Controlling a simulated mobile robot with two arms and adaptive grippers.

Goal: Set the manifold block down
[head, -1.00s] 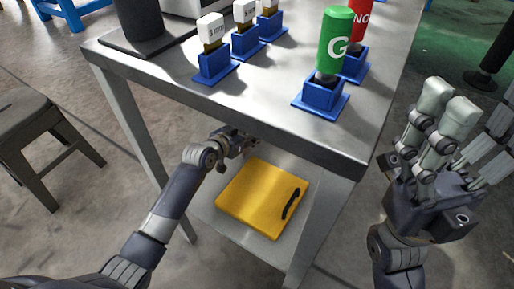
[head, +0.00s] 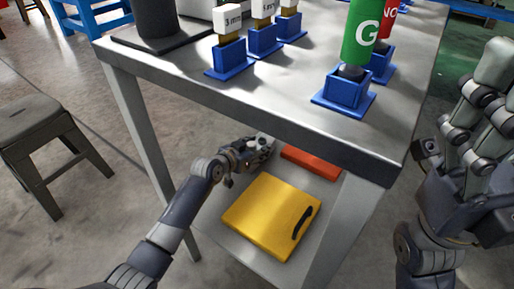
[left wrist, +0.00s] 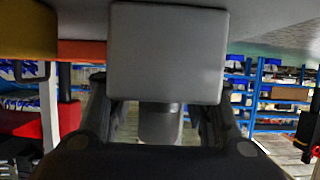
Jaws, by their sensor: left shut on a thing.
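My left gripper (head: 258,150) is under the tabletop, over the lower shelf (head: 205,215). It is shut on the manifold block, a plain grey block (left wrist: 168,52) that fills the upper middle of the left wrist view. In the head view the block is mostly hidden by the fingers and the table edge. I cannot tell whether it touches the shelf. My right gripper (head: 480,135) is at the right edge of the head view, open and away from the table, partly cut off.
A yellow case (head: 270,215) lies on the lower shelf in front of the left gripper. A red-orange item (head: 312,162) lies behind it. The table's front edge and legs surround the arm. Blue stands (head: 230,60) hold parts on the tabletop. A stool (head: 45,140) stands left.

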